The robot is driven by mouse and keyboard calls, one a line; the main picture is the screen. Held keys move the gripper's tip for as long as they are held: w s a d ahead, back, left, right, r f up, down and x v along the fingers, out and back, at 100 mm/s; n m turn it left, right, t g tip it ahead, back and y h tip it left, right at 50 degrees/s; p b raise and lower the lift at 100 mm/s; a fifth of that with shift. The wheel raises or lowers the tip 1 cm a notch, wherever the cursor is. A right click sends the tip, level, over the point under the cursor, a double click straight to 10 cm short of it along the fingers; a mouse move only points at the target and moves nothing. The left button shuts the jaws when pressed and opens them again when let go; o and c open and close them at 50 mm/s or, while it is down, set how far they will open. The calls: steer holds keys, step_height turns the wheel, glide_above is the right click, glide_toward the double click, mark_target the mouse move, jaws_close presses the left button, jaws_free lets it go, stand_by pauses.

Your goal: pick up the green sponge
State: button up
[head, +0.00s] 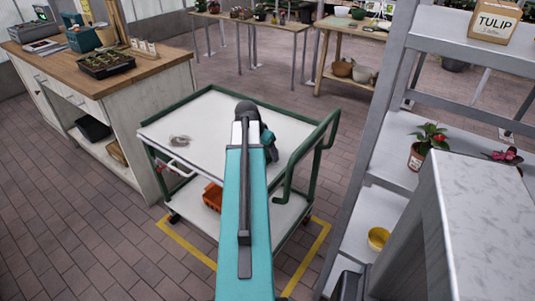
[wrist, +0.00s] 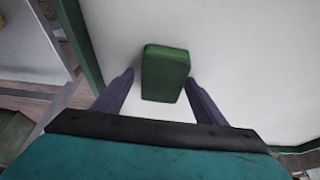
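The green sponge (wrist: 165,73) is a green block with rounded edges, lying on the white top of the cart in the wrist view. My gripper (wrist: 160,85) is open, with one dark finger on each side of the sponge. A gap shows between each finger and the sponge, and I cannot tell how high the fingers are above the surface. In the head view my teal arm reaches over the cart (head: 180,118); the sponge is hidden there behind the arm.
A grey round item (head: 180,140) lies on the cart's left part. The cart has a green frame and handle (head: 318,150), and an orange container (head: 212,196) on its lower shelf. A wooden-topped counter (head: 130,75) stands left, and a grey shelf (head: 392,150) with potted plants right.

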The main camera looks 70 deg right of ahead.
steer(key=c, duration=0.8)
steer(key=shift+r, duration=0.15)
steer(key=shift+r, duration=1.75)
steer(key=shift+a+r, duration=0.15)
steer(key=shift+a, duration=0.15)
steer(key=a, duration=0.3)
steer(key=a+b, duration=0.1)
steer(key=a, duration=0.2)
steer(key=a+r, duration=0.1)
steer(key=a, duration=0.3)
steer(key=shift+s, duration=0.25)
steer(key=shift+w+a+f+b, duration=0.15)
steer(key=shift+b, duration=1.1)
steer(key=shift+a+b, duration=0.1)
steer(key=shift+b, duration=0.3)
